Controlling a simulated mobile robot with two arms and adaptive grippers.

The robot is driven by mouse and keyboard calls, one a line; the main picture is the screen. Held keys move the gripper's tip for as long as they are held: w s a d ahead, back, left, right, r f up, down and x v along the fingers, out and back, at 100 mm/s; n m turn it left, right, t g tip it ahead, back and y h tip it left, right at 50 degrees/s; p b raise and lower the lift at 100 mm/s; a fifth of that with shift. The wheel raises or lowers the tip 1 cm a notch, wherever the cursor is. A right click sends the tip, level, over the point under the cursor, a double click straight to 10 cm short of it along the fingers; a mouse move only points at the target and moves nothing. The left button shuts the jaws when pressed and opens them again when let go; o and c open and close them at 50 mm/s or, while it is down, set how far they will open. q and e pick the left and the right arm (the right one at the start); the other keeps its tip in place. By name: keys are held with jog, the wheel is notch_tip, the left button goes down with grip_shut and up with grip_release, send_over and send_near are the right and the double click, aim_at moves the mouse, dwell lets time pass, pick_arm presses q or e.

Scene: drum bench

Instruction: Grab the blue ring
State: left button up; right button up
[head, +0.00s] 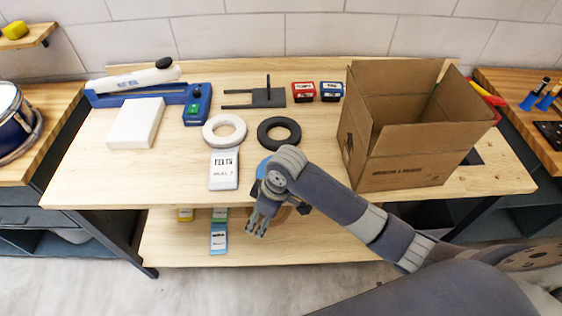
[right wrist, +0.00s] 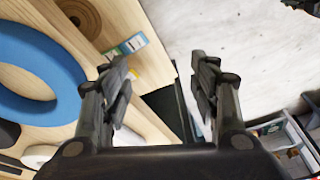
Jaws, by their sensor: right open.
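The blue ring (right wrist: 70,92) lies flat on the wooden tabletop at the left of the right wrist view, partly cut off by the frame edge. In the head view only a small part of the blue ring (head: 262,168) shows, near the table's front edge; my right arm hides the rest. My right gripper (head: 257,229) is open and empty, pointing down past the table's front edge. In the right wrist view its fingertips (right wrist: 162,62) are apart, with the ring to the left of them, not between them. My left gripper is not in view.
A black ring (head: 279,121), a white ring (head: 211,129) and a labelled packet (head: 223,181) lie nearby on the tabletop. An open cardboard box (head: 399,172) stands at the right. A lower shelf (head: 330,242) holds several packets. The front left tabletop is clear.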

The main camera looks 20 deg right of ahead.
aim_at(261, 173)
jog(key=w+d+r+n+g+h, duration=0.1)
jog(key=w+d+r+n+h, duration=0.15)
jog(key=w+d+r, duration=0.6)
jog(key=f, duration=0.1)
jog(key=f+p, duration=0.1)
jog(key=a+f, duration=0.1)
jog(key=shift+s+f, duration=0.3)
notch_tip(261, 173, down, 5)
jog(key=p, duration=0.2)
jog(key=shift+a+r+p, duration=0.15)
jog(key=shift+r+p, duration=0.05)
jog(key=shift+p, duration=0.1)
jog(key=shift+f, duration=0.35)
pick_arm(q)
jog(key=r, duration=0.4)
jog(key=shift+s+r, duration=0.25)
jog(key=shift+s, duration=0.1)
pick_arm(e)
jog(key=c, duration=0.8)
